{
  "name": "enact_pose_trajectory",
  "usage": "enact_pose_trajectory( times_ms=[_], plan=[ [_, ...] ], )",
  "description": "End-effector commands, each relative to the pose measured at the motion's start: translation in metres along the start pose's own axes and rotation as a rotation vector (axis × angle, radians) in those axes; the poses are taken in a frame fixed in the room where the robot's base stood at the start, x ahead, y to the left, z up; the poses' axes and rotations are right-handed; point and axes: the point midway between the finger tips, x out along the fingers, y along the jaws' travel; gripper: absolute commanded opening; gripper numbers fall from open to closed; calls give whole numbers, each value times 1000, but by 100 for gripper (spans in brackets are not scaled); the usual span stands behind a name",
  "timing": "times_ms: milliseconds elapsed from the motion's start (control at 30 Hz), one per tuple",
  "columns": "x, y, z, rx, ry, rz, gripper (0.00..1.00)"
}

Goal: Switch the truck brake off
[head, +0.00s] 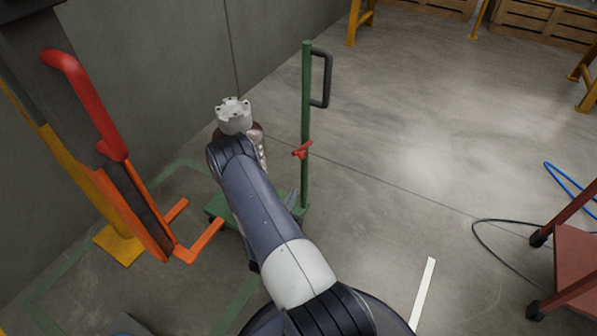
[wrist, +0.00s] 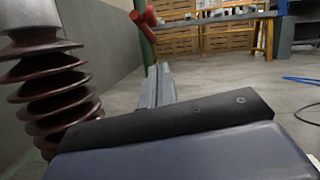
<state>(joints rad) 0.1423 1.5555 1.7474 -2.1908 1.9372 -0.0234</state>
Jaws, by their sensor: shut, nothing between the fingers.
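The truck is a green hand truck with an upright green post (head: 306,105) and a black handle (head: 326,80). A small red lever (head: 302,150), which looks like the brake, sits partway up the post. In the wrist view the red lever (wrist: 144,19) is near the top, just above and left of my gripper (wrist: 160,69). My gripper's grey fingers are shut and empty, pointing ahead, apart from the lever in the picture. In the head view my arm hides the gripper and part of the truck's base.
A brown ribbed insulator (wrist: 55,92) with a metal cap (head: 233,115) stands on the truck, close left of my gripper. An orange stand with a red handle (head: 85,100) is at left. A red cart (head: 575,265) is at right. Open floor lies right of the post.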

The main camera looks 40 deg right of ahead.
Motion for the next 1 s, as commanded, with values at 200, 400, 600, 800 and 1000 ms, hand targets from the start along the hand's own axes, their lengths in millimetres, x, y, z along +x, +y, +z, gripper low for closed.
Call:
enact_pose_trajectory(
  times_ms=[200,400,600,800,1000],
  plan=[
    [47,-1,-1,3,-3,-6,0],
    [66,0,17,2,-2,-1,0],
    [75,0,27,0,-1,1,0],
    [77,0,29,0,0,1,0],
    [76,0,28,0,0,1,0]
  ],
)
